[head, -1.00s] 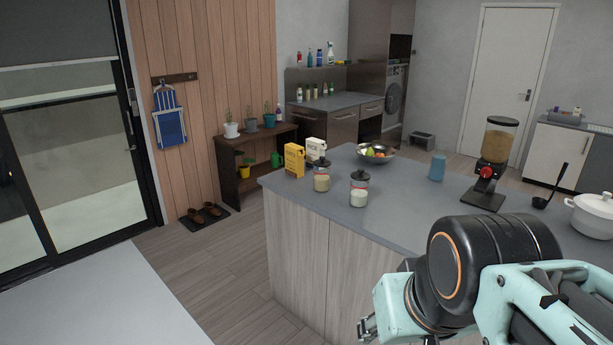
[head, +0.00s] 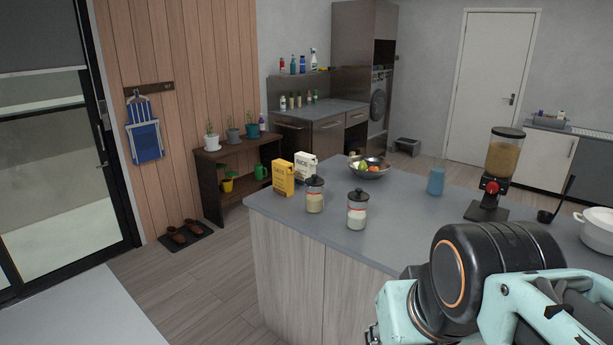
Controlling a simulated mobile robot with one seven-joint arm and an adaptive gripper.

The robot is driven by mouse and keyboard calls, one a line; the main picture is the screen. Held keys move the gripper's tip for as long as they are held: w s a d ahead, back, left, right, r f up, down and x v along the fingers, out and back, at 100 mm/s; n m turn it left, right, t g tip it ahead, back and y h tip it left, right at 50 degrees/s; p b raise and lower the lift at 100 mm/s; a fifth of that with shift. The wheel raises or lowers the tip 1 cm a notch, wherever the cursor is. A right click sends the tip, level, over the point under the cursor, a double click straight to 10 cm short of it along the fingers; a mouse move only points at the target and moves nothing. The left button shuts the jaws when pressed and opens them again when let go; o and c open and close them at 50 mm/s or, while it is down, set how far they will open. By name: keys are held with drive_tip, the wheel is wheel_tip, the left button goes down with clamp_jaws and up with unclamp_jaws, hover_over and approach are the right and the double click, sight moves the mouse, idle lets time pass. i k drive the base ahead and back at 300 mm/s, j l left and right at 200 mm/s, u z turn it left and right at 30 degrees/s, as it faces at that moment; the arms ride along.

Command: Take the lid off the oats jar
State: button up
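Two glass jars with dark knobbed lids stand upright on the grey island counter (head: 420,225). The left jar (head: 314,202) holds beige contents and looks like the oats jar; its lid (head: 315,182) is on. The right jar (head: 357,217) holds paler contents, and its lid (head: 358,195) is also on. The jar labels are too small to read. Only a sliver of my gripper (head: 372,336) shows at the bottom edge, below and in front of the counter, apart from both jars. Its fingers are mostly cut off, so its opening is hidden.
A yellow box (head: 283,178) and a white box (head: 306,167) stand behind the left jar. A fruit bowl (head: 368,172), blue container (head: 436,182), dispenser (head: 496,175), ladle (head: 556,205) and white pot (head: 596,230) are further right.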

sight(314, 181)
drive_tip(key=i+j+z, duration=0.25)
drive_tip(key=i+j, duration=0.25)
drive_tip(key=i, duration=0.3)
drive_tip(key=i+j+z, duration=0.25)
drive_tip(key=i+j, duration=0.45)
